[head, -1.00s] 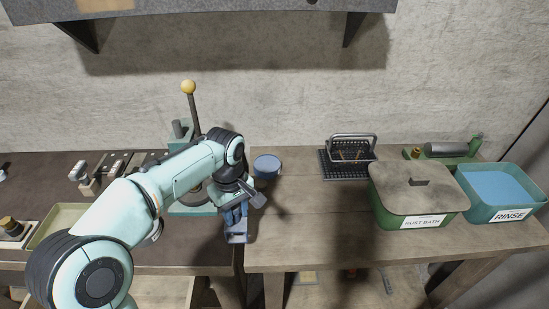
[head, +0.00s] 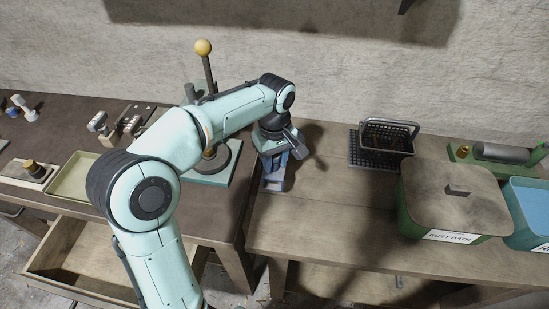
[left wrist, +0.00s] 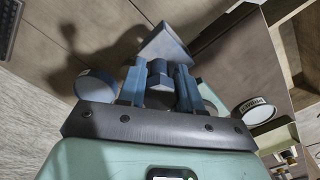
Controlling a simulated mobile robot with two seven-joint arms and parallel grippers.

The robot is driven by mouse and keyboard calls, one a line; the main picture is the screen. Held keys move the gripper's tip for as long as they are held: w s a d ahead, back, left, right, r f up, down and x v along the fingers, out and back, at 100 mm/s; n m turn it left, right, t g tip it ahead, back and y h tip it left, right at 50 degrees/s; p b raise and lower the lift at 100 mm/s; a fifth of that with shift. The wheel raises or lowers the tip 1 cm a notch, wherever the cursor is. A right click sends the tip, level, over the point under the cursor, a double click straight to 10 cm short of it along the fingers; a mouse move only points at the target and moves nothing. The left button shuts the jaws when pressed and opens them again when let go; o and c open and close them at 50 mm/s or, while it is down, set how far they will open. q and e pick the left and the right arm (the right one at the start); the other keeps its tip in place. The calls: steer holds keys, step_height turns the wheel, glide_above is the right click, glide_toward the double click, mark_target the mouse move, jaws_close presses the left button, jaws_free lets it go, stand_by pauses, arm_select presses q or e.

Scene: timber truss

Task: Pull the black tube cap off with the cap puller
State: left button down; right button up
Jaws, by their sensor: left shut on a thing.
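My left gripper (head: 273,176) is low over the left end of the right-hand bench, near the seam between the benches. It is shut on a blue-grey tool with a wedge-shaped end (left wrist: 163,44), which sticks out beyond the fingers (left wrist: 160,80) in the left wrist view. Whether this is the cap puller I cannot tell. A dark capped piece with a brass band (head: 30,165) sits on a small tray at the far left. A dark cylinder (head: 500,152) lies on a green stand at the far right. I cannot tell which carries the black tube cap. My right gripper is not in view.
A lever press with a yellow ball (head: 203,47) stands left of my gripper. A black wire basket (head: 388,138), the lidded rust bath (head: 440,236) and the rinse tub (head: 530,200) stand right. A drawer (head: 75,262) hangs open.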

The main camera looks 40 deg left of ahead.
arm_select(q)
steer(key=shift+w+a+f+b, duration=0.1)
steer(key=shift+w+a+f, duration=0.25)
steer(key=shift+f, duration=0.4)
steer(key=shift+w+a+f+b, duration=0.1)
steer(key=shift+w+f, duration=0.35)
steer(key=shift+f, duration=0.3)
steer(key=shift+w+a+f+b, duration=0.1)
steer(key=shift+w+a+f, duration=0.25)
steer(key=shift+f, duration=0.4)
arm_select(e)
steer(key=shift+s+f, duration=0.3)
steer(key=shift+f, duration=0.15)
arm_select(q)
steer(key=shift+d, duration=0.1)
steer(key=shift+w, duration=0.25)
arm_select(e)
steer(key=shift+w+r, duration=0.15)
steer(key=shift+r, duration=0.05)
arm_select(q)
steer(key=shift+w+a+p, duration=0.25)
steer(key=shift+w+p, duration=0.05)
steer(key=shift+p, duration=0.05)
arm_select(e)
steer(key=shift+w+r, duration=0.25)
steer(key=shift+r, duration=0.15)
